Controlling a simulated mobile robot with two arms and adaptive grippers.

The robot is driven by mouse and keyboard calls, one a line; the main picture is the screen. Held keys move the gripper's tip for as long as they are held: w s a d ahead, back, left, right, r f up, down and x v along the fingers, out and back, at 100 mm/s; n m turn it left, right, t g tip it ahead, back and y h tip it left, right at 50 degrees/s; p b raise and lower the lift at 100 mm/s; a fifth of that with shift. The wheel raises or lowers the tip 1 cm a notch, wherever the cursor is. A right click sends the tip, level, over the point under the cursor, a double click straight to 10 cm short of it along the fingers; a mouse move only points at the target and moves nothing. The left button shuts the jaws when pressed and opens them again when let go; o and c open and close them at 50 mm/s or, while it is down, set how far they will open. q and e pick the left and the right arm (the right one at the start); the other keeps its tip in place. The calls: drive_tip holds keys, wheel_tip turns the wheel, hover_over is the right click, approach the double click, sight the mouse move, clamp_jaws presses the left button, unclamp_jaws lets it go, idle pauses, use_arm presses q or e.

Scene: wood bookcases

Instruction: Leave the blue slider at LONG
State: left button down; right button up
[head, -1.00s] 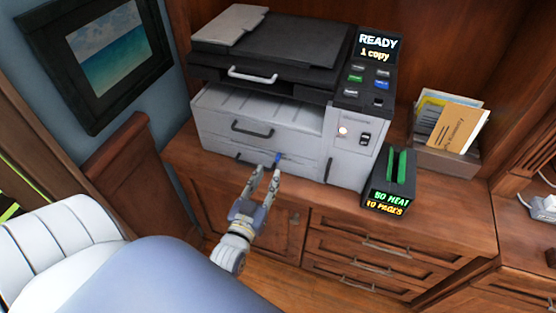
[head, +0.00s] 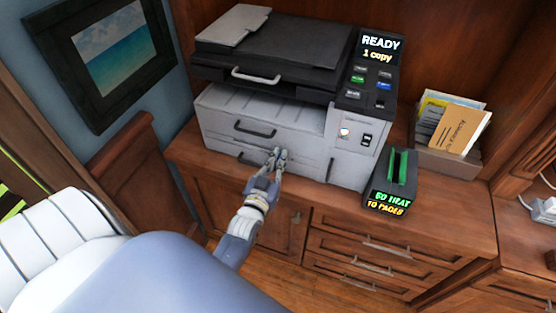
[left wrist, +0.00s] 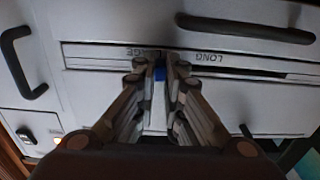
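The blue slider (left wrist: 160,73) shows in the left wrist view between the fingertips of my left gripper (left wrist: 161,70). It sits in a long slot on the printer's front. The word LONG (left wrist: 208,57) is right of the fingers there, and another label, partly covered and ending in AGE (left wrist: 143,52), is at and left of them. In the head view my left gripper (head: 278,153) is at the lower front of the printer (head: 225,112), fingers close together, and the slider is hidden there. The fingers look shut on the slider. My right gripper is not in view.
A drawer handle (head: 254,129) is just above the gripper. A green-lit paper device (head: 390,195) stands right of the printer, with a folder holder (head: 447,160) behind. The wooden cabinet top (head: 325,194) in front is narrow and clear.

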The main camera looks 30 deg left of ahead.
use_arm(q)
drive_tip(key=shift+s+a, duration=0.25)
drive_tip(key=shift+a, duration=0.75)
drive_tip(key=shift+s+a, duration=0.25)
drive_tip(key=shift+a, duration=0.75)
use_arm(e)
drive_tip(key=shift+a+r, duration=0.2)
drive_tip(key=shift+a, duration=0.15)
use_arm(q)
drive_tip(key=c, duration=1.7)
unclamp_jaws()
drive_tip(key=shift+d, duration=0.1)
drive_tip(key=v, duration=1.2)
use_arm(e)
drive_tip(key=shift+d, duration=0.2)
